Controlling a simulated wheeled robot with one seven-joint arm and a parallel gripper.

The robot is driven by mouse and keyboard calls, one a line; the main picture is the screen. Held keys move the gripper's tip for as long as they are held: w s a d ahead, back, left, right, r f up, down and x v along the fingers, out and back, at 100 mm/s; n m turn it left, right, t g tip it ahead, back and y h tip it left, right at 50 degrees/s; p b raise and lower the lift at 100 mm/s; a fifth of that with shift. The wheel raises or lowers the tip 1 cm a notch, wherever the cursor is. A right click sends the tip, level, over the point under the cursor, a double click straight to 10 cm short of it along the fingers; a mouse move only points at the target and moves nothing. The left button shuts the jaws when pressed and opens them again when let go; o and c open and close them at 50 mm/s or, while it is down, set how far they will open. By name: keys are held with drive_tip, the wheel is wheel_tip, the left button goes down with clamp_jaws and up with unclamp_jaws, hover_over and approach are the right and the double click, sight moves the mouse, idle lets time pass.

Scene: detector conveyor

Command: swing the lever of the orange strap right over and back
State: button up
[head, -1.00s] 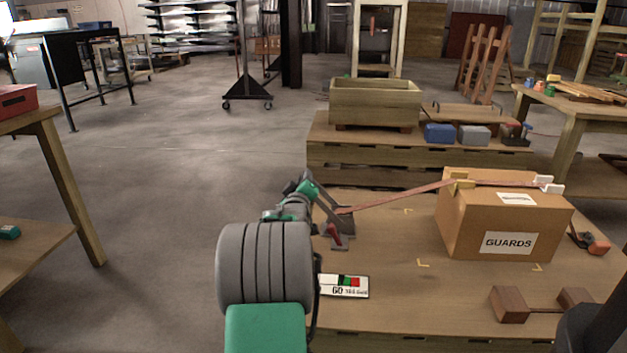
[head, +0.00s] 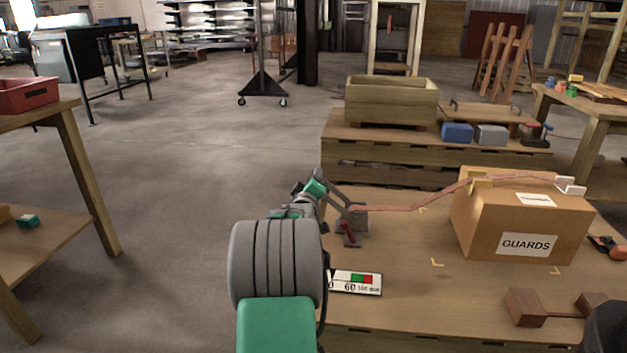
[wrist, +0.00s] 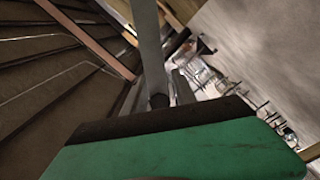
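The orange strap (head: 420,204) runs from a grey ratchet (head: 352,226) on the wooden deck up over a yellow corner piece on the GUARDS box (head: 525,225). It sags and ripples along its length. The ratchet has a red part low down. Its grey lever (head: 345,199) slants up to the left, towards my gripper (head: 322,186). My gripper is at the lever's upper end; whether its fingers are closed on it is hidden. In the wrist view a grey bar (wrist: 150,45) rises from behind the green and black gripper body.
A white gauge card (head: 357,283) lies on the deck in front of the ratchet. A brown wooden piece (head: 525,307) lies front right. A planter box (head: 391,103) and blue and grey blocks stand on a pallet behind. Open floor lies to the left.

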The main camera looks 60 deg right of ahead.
drive_tip(key=shift+o, duration=0.7)
drive_tip(key=p+v, duration=0.2)
drive_tip(key=v, duration=0.5)
drive_tip(key=shift+a, duration=0.35)
drive_tip(key=shift+s, duration=0.1)
